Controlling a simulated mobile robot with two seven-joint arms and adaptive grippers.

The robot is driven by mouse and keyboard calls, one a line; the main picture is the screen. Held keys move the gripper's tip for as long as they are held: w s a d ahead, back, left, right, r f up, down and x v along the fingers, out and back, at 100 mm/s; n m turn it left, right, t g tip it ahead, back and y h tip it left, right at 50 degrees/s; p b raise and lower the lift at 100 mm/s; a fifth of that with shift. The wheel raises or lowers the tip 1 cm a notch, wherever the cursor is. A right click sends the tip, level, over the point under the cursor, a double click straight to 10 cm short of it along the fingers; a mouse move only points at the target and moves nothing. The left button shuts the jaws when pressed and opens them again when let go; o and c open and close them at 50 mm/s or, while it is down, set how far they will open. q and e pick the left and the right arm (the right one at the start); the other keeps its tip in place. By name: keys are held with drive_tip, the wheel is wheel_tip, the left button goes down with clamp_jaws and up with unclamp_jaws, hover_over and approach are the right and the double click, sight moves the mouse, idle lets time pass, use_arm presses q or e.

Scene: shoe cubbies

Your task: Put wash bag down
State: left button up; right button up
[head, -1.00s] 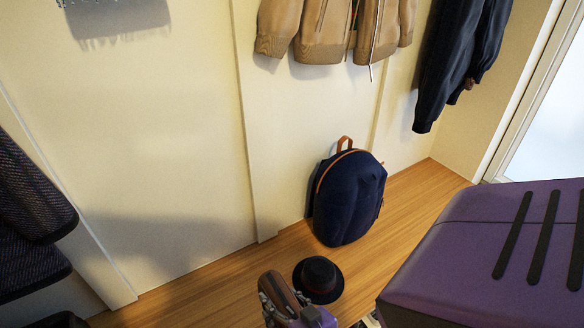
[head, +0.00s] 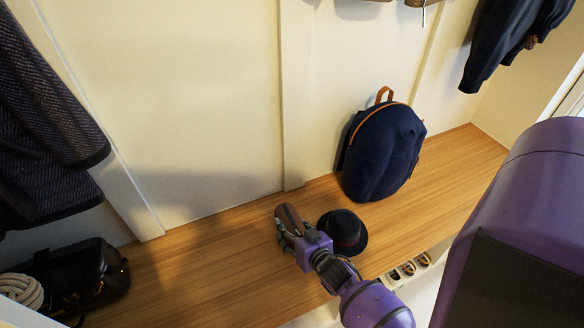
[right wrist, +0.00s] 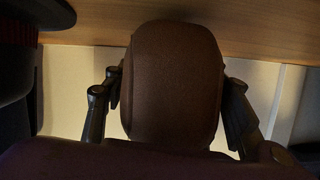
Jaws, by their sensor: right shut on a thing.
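The wash bag (head: 288,213) is a small brown rounded bag in my right gripper (head: 286,228). In the right wrist view the wash bag (right wrist: 172,75) fills the middle, with a finger of the right gripper (right wrist: 168,100) on each side of it. The right gripper is shut on it. The bag is over the wooden bench top (head: 210,262), just left of a dark hat. I cannot tell whether it touches the wood. My left gripper is not in view.
The dark hat (head: 343,232) and a navy backpack (head: 383,155) stand to the right. A black bag (head: 90,272) and a coiled pale rope (head: 20,290) are at far left. The bench between black bag and gripper is clear. Shoes (head: 408,270) sit below the bench.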

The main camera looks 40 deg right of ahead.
drive_tip(key=shift+f, duration=0.4)
drive_tip(key=shift+f, duration=0.1)
drive_tip(key=o, duration=1.2)
drive_tip(key=shift+o, duration=0.2)
